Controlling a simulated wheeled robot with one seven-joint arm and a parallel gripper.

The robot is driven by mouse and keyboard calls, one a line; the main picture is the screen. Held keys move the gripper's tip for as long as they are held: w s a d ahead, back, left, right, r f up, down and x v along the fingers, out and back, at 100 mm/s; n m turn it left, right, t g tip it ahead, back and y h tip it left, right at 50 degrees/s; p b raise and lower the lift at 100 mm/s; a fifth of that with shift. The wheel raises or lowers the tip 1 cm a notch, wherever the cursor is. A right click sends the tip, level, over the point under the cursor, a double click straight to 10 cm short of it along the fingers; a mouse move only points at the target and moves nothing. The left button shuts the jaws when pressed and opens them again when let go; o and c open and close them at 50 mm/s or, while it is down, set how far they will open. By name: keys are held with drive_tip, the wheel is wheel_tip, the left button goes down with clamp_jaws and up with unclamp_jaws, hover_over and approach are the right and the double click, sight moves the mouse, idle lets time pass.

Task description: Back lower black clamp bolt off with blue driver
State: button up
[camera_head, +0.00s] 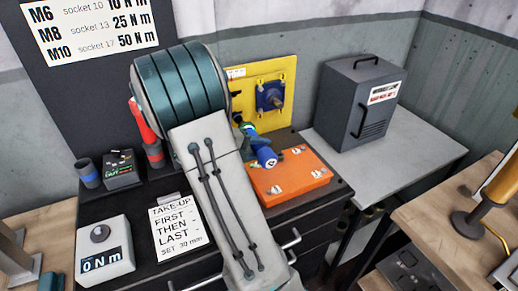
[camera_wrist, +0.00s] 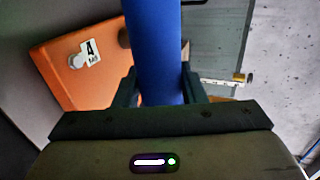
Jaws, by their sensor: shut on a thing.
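A blue driver (camera_wrist: 155,45) stands between the two fingers of my gripper (camera_wrist: 158,88) in the wrist view, and the fingers are shut on it. In the head view the blue driver (camera_head: 264,157) shows beyond my arm, above the orange block, with my dark gripper (camera_head: 287,153) partly in view. A yellow upright panel (camera_head: 289,80) behind carries a blue fitting (camera_head: 270,96) with a dark centre. The lower black clamp bolt cannot be made out in either view. The driver's tip is not clearly seen.
The orange block (camera_head: 291,184) with several bolts lies under the gripper; it also shows in the wrist view (camera_wrist: 72,85). A red driver (camera_head: 143,122) stands in a red-banded holder. A blue-rimmed holder (camera_head: 88,173) looks empty. A grey cabinet (camera_head: 358,98) stands right.

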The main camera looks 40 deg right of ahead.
sight(257, 155)
drive_tip(key=shift+w+d+r, duration=0.1)
drive_tip(key=shift+w, duration=0.45)
drive_tip(key=shift+w+d+r, duration=0.1)
drive_tip(key=shift+w, duration=0.4)
idle(1.7)
drive_tip(key=shift+s, duration=0.15)
drive_tip(key=shift+s+a+f, duration=0.1)
drive_tip(key=shift+s+a, duration=0.1)
drive_tip(key=shift+s, duration=0.6)
drive_tip(key=shift+s+a+r, duration=0.1)
drive_tip(key=shift+s+a, duration=0.05)
drive_tip(key=shift+s, duration=0.6)
drive_tip(key=shift+s+a+f, duration=0.1)
drive_tip(key=shift+s+a, duration=0.1)
drive_tip(key=shift+s, duration=0.6)
